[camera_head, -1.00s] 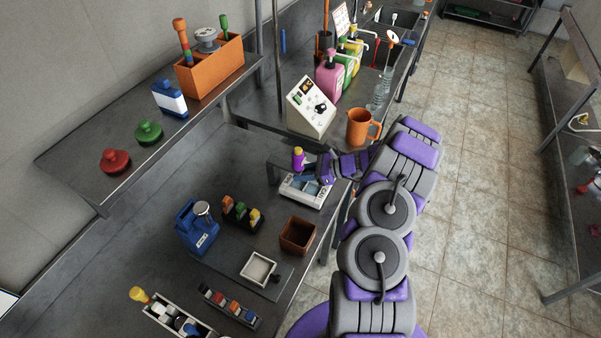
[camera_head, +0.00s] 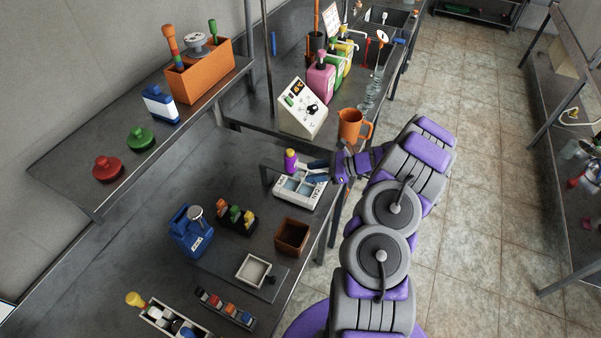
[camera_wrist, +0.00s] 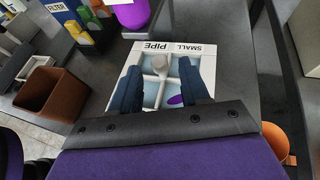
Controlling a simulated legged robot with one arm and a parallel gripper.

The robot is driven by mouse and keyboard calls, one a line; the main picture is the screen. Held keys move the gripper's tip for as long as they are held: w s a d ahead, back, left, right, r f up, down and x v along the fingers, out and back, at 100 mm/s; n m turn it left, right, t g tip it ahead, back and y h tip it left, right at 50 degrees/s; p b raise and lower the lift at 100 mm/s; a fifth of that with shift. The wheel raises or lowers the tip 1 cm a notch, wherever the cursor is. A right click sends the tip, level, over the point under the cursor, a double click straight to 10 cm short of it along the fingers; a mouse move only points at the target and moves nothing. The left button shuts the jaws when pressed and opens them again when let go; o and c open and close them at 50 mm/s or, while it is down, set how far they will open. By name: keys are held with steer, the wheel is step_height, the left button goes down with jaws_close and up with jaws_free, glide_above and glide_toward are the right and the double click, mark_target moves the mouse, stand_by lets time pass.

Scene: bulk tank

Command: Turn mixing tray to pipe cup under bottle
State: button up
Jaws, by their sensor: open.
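The mixing tray (camera_head: 291,197) is a white, divided tray with pale blue compartments on the bench. In the wrist view the tray (camera_wrist: 203,52) shows the words SMALL and PIPE upside down on its far edge. A pale round piece with a stem stands at its middle divider. The purple bottle (camera_head: 291,163) with a yellow top stands by the tray's back left corner. Its lower part also shows in the wrist view (camera_wrist: 133,14). My gripper (camera_head: 312,172) is open over the tray. Its dark blue fingers (camera_wrist: 160,82) are on either side of the divider, holding nothing. Contact cannot be told.
A blue jug (camera_head: 191,232) stands farther left. An orange pitcher (camera_head: 351,126) and a white control box (camera_head: 302,108) stand behind.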

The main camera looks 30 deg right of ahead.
steer(key=p+v, duration=0.1)
steer(key=v, duration=1)
steer(key=shift+d+f, duration=0.2)
steer(key=shift+d, duration=0.3)
steer(key=shift+s+a, duration=0.1)
steer(key=shift+s, duration=0.05)
